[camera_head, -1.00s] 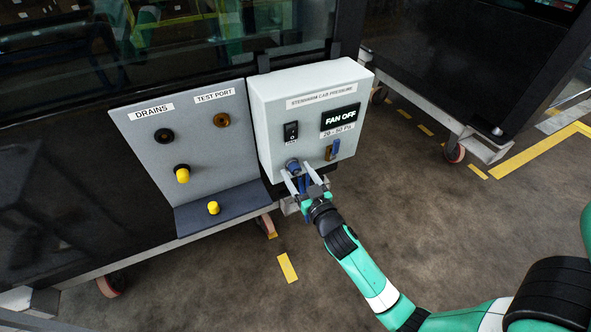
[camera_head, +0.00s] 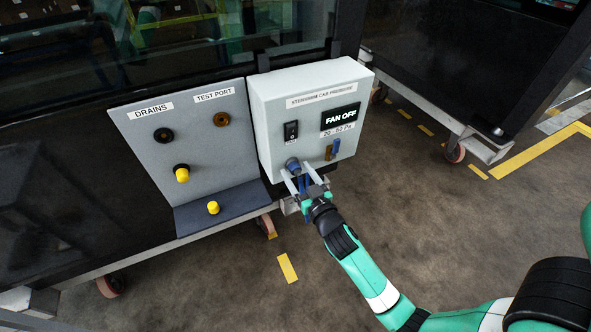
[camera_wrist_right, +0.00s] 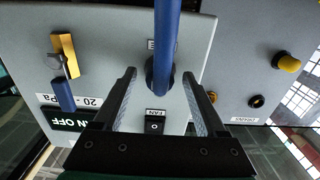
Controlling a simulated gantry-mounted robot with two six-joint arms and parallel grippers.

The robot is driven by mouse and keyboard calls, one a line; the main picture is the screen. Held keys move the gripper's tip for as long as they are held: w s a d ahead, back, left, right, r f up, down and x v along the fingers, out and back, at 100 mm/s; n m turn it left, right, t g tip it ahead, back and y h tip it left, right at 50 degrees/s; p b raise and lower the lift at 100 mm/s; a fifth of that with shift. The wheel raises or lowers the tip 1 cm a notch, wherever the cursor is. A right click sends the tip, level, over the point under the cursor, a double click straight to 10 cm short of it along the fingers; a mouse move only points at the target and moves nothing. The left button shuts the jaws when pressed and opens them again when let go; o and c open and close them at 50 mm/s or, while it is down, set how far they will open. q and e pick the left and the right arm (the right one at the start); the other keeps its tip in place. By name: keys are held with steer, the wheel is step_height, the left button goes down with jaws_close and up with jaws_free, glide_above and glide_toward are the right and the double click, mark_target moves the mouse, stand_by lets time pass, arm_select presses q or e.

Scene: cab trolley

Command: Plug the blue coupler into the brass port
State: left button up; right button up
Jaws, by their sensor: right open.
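The blue coupler (camera_head: 292,165) sits at the lower left of the grey box's front, with a blue hose hanging from it. In the right wrist view the blue hose (camera_wrist_right: 166,40) runs down to the coupler's dark end (camera_wrist_right: 159,74). My right gripper (camera_head: 296,169) is open, its fingers on either side of the coupler with gaps visible in the wrist view. The brass port (camera_head: 221,119) is an empty ring under the TEST PORT label on the grey panel. It also shows at the right in the wrist view (camera_wrist_right: 212,97). My left gripper is out of view.
The panel (camera_head: 200,155) also holds a black port (camera_head: 164,135) and a yellow-capped port (camera_head: 182,174). A yellow cap (camera_head: 213,208) is on the ledge.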

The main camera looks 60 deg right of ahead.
mark_target(300, 176)
jaws_close()
stand_by(0.3)
steer(key=shift+s+a, duration=0.1)
steer(key=shift+s+a, duration=0.45)
steer(key=shift+s, duration=0.1)
steer(key=shift+b+v, duration=0.5)
steer(key=shift+v, duration=1.65)
